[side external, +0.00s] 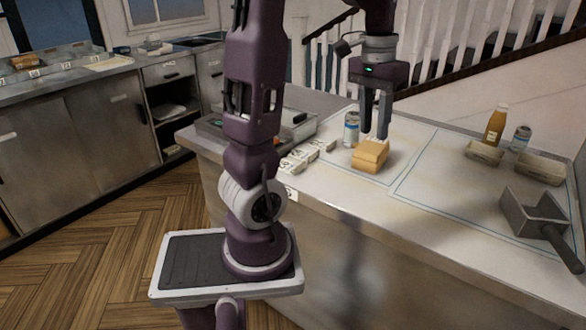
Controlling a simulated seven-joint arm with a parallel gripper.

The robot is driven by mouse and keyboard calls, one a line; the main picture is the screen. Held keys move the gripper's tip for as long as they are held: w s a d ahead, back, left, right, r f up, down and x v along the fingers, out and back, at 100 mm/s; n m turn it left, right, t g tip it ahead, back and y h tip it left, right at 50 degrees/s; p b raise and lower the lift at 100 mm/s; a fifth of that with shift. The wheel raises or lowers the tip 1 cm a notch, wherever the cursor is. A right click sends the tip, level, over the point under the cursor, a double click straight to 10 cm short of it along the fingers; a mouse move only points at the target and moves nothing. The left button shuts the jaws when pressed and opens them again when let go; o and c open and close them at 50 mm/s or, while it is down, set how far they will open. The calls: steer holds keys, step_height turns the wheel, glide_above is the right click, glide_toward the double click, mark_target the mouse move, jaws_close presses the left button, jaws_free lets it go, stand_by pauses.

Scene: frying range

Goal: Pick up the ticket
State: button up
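My gripper (375,133) points down over the steel counter, with a gap between its two fingers and nothing visible in it. Its tips are just above and behind a tan block-like item (370,155), perhaps bread or a box; I cannot tell if they touch it. No ticket can be identified for certain. Several small white printed pieces (300,160) lie in a row left of the tan item. A small white marked tag (291,193) shows at the counter's front edge. A pale flat sheet (110,62) lies on the back left counter.
A can (351,128) stands close left of my gripper. A tray (212,124) is at the counter's left end. At right are a bottle (495,125), another can (521,138), shallow containers (540,168) and a metal scoop (535,218). The counter's middle (440,190) is clear.

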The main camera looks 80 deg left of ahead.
steer(key=s+a+f+n+g+h, duration=0.1)
steer(key=s+a+f, duration=0.1)
steer(key=a+f, duration=0.35)
steer(key=s+a+f+n+g, duration=0.1)
steer(key=s+a+f+n, duration=0.1)
steer(key=a, duration=0.7)
steer(key=g+h, duration=0.2)
glide_toward(300, 164)
steer(key=d, duration=0.1)
steer(key=shift+s+a+f+n, duration=0.1)
steer(key=shift+s+f+n, duration=0.4)
steer(key=shift+s+f, duration=0.4)
steer(key=x, duration=0.3)
steer(key=w+x, duration=0.1)
steer(key=x, duration=0.1)
steer(key=shift+s+f, duration=0.1)
steer(key=shift+f, duration=0.4)
steer(key=shift+s+f, duration=0.1)
steer(key=shift+f, duration=0.15)
jaws_close()
